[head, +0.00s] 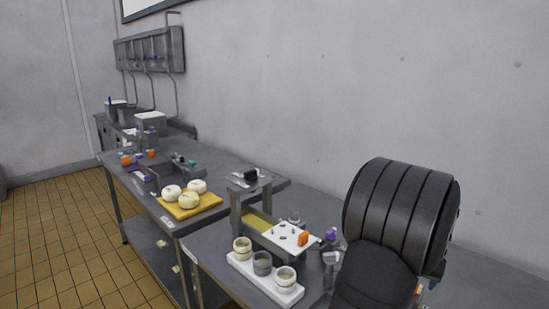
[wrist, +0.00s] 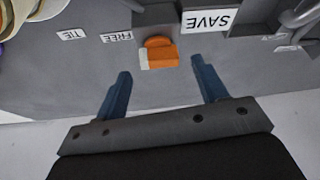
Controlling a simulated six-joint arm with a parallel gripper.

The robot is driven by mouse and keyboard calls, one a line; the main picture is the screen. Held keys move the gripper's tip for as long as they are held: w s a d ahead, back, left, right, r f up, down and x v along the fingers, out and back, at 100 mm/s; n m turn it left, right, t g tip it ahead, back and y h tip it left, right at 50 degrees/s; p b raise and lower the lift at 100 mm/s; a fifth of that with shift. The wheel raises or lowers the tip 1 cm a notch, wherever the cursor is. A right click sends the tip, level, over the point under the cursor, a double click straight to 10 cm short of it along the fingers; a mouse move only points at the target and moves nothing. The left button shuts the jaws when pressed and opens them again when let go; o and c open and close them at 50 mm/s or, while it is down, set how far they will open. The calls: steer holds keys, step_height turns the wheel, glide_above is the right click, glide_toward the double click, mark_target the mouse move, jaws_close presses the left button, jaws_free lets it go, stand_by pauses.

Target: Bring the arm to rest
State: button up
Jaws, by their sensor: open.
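My gripper (wrist: 164,82) shows in the wrist view with its two blue fingers spread wide and nothing between them. Beyond the fingertips, an orange and white block (wrist: 158,53) sits against a grey fixture on the grey surface. The block is apart from both fingers. In the head view my dark arm fills the right side, and the gripper's fingers are hidden there.
A white tray (head: 239,263) with several cups stands left of my arm, beside a white-topped fixture (head: 285,234) with an orange part. Further left, a yellow board (head: 182,212) carries white rounds. Labels reading SAVE (wrist: 209,20), FREE (wrist: 117,37) and TIE (wrist: 71,34) lie near the gripper.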

steer(key=v, duration=1.5)
steer(key=shift+w+d+f+m+g, duration=0.25)
steer(key=shift+f+m, duration=0.25)
steer(key=shift+f, duration=0.2)
steer(key=shift+w+d+f+m+g, duration=0.15)
steer(key=shift+w+d+f+m, duration=0.15)
steer(key=shift+f+m, duration=0.3)
steer(key=shift+w+d+f+m+g, duration=0.25)
steer(key=shift+f+m, duration=0.15)
steer(key=shift+f, duration=0.4)
steer(key=shift+o, duration=0.4)
steer(key=shift+a, duration=0.1)
